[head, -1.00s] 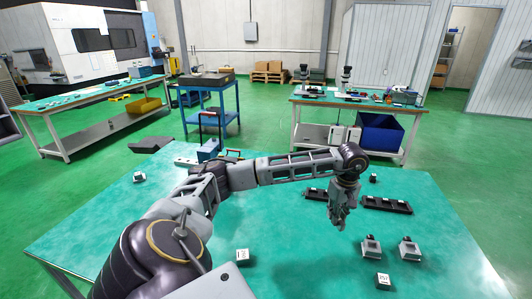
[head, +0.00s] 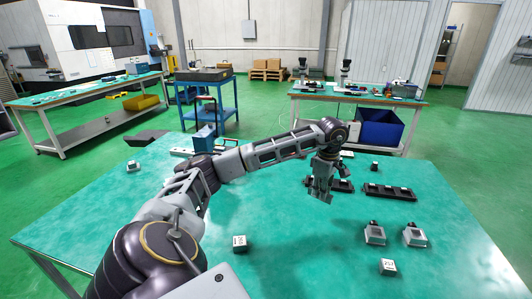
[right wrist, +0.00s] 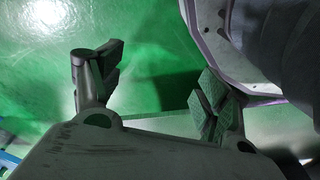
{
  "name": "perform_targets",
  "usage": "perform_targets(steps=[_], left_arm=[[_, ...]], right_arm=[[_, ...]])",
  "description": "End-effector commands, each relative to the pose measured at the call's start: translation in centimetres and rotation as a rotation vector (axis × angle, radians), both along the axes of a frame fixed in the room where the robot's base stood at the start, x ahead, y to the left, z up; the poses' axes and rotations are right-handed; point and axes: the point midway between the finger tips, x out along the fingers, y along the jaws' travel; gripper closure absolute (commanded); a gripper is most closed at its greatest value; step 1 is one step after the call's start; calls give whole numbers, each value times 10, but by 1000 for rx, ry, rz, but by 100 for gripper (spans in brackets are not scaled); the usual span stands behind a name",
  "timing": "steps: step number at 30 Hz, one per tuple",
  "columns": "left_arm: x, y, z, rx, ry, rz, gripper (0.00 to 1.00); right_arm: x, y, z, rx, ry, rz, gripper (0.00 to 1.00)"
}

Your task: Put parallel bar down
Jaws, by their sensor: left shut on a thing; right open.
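My left gripper (head: 321,187) reaches over the green table (head: 290,235), pointing down, beside the left one of two black trays (head: 345,186). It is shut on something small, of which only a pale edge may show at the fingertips. I cannot make out the parallel bar's shape clearly, nor whether it touches the table. My right gripper (right wrist: 155,82) shows in the right wrist view with its two fingers wide apart and nothing between them.
The second black tray (head: 390,192) lies to the right. Two grey blocks with black tops (head: 375,234) (head: 414,236) and a labelled white cube (head: 389,267) stand at the front right. Another labelled cube (head: 239,244) stands front centre. The table between is clear.

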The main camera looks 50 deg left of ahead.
Motion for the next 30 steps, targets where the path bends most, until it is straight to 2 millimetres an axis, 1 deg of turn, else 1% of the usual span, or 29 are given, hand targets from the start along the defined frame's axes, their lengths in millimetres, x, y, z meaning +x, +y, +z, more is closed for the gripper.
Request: perform_targets(steps=[1, 18, 24, 30], left_arm=[[0, 3, -3, -1, -3, 26, 100], [-3, 36, -12, -13, -10, 340, 100], [-5, 44, -12, -17, -11, 415, 100], [-5, 46, -12, -19, -12, 443, 100]], right_arm=[[2, 1, -2, 1, -3, 0, 24], [21, 7, 9, 10, -12, 2, 24], [24, 8, 13, 11, -14, 3, 24], [25, 8, 16, 12, -13, 3, 24]])
